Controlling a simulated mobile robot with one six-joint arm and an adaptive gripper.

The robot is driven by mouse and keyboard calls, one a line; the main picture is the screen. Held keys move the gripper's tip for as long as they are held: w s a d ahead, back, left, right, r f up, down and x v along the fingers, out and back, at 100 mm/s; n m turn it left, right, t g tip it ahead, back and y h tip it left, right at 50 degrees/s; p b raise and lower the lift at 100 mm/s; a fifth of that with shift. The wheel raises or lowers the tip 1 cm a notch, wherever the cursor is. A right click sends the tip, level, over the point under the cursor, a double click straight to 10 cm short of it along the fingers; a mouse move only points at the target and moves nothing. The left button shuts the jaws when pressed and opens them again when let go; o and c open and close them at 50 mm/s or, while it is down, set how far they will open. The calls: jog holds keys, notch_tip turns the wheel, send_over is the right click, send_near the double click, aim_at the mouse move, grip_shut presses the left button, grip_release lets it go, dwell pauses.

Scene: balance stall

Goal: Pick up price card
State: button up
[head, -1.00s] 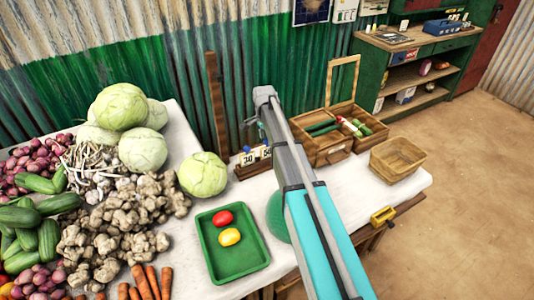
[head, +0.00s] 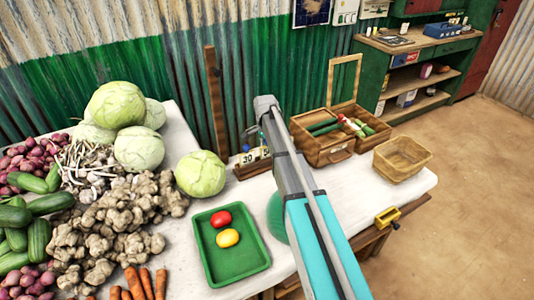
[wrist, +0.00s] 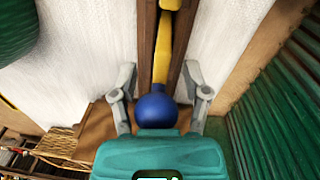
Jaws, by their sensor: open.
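White price cards with dark numbers stand in a wooden holder on the white table; one card (head: 248,157) seems to read 30. My arm passes just right of them in the head view and hides my gripper there. In the wrist view my gripper (wrist: 158,72) is open, its two grey fingers on either side of a wooden slotted piece (wrist: 146,35). A blue ball (wrist: 157,111) shows between the fingers, close to the palm. A yellow strip (wrist: 163,50) lies along the slot. I cannot tell whether anything touches the fingers, and no card face shows there.
A green tray (head: 233,270) with a red and a yellow item is in front. A cabbage (head: 200,174) sits left of the cards. An open wooden box (head: 318,149) and a basket (head: 402,160) stand right. Corrugated wall (head: 150,90) is behind.

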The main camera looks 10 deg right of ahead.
dwell(0.3)
grip_shut()
dwell(0.3)
jog(key=shift+r, duration=0.2)
notch_tip(320, 180, up, 2)
jog(key=shift+r+p, duration=0.1)
jog(key=shift+p, duration=1.15)
jog(key=s+d+r+p, duration=0.2)
jog(key=s+r+p, duration=0.8)
jog(key=s, duration=0.3)
jog(key=shift+s+d+r, duration=0.2)
jog(key=shift+s+d, duration=0.15)
jog(key=shift+d, duration=0.05)
jog(key=shift+r+p, duration=0.2)
jog(key=shift+p, duration=0.25)
